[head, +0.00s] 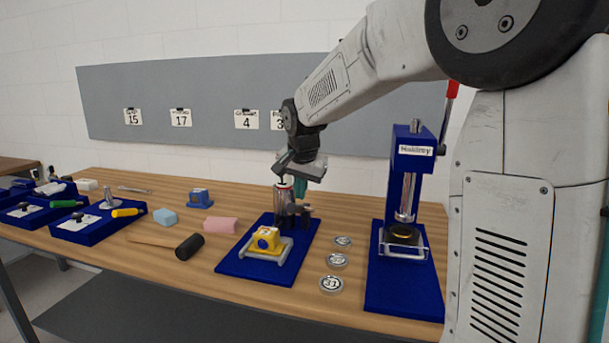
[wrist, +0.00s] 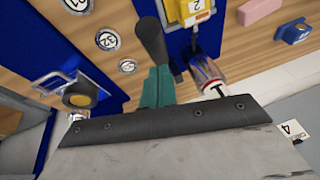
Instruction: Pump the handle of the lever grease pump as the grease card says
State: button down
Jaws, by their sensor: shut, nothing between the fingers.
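The lever grease pump (head: 283,202) stands at the back of a blue base, a silver cylinder with a red and white top. Its cylinder also shows in the wrist view (wrist: 206,72). A dark tapered handle (wrist: 150,42) reaches up towards the camera there. My gripper (head: 299,187) is above and beside the pump; its teal fingers (wrist: 158,88) are shut and empty, close to the handle's lower end. I cannot tell whether they touch it. Wall cards read 15 (head: 132,117), 17 (head: 181,118) and 4 (head: 246,120); their small headings are too blurred to read surely. My arm partly hides another card (head: 278,121).
A yellow block (head: 266,238) sits in a grey holder before the pump. Numbered discs (head: 331,284) lie between it and a blue press (head: 412,160) with a red-tipped lever.

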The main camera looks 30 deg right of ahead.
jog(key=shift+s+a+f, duration=0.1)
jog(key=shift+a+f, duration=0.05)
jog(key=shift+f, duration=0.2)
jog(key=shift+s+a+f, duration=0.2)
jog(key=shift+s+f, duration=0.05)
jog(key=shift+f, duration=0.1)
jog(key=s+a+f, duration=0.2)
jog(key=s+f, duration=0.1)
jog(key=f, duration=0.6)
jog(key=shift+a+f+t+h, duration=0.3)
jog(key=shift+a+h, duration=0.05)
jog(key=shift+h, duration=0.05)
jog(key=shift+s, duration=0.1)
jog(key=v, duration=1.4)
